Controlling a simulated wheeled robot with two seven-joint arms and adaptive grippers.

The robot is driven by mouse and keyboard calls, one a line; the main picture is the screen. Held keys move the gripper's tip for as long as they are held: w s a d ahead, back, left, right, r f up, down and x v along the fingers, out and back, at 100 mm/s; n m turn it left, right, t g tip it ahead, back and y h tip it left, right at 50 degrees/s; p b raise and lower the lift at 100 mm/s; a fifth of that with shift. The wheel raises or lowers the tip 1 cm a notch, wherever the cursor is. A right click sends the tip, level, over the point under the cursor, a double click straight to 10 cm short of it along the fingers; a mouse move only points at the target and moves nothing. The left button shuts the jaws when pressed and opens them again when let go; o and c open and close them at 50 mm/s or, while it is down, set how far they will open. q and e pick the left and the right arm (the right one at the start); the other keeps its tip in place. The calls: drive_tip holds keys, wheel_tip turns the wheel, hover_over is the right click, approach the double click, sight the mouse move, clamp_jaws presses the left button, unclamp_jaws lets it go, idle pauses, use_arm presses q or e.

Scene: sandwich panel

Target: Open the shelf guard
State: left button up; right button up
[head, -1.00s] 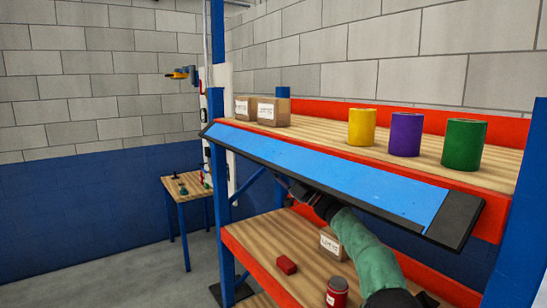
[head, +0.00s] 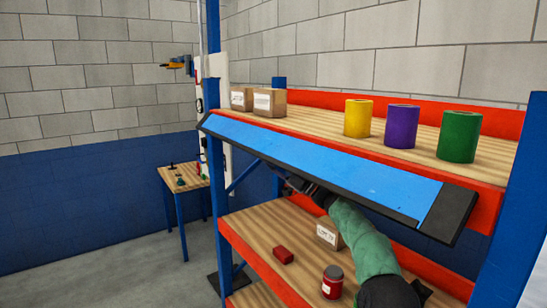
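The shelf guard (head: 320,170) is a long blue panel with black ends and a black lower edge. It runs along the front of the upper shelf in the head view and slopes outward and down from the orange shelf edge. My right gripper (head: 300,186) is dark and sits under the middle of the guard's lower edge. The guard partly hides its fingers, so I cannot tell whether they are open, shut or touching it. My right forearm, in a green sleeve, reaches up from the lower right. My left gripper is not in view.
The upper shelf (head: 312,117) holds two cardboard boxes (head: 269,102) and yellow, purple and green cans (head: 459,137). The lower shelf (head: 253,229) holds a red block (head: 283,256), a red can (head: 332,282) and a box (head: 329,234). A small table (head: 189,181) stands at left.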

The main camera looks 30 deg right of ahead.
drive_tip(key=v, duration=1.2)
drive_tip(key=shift+f, duration=0.1)
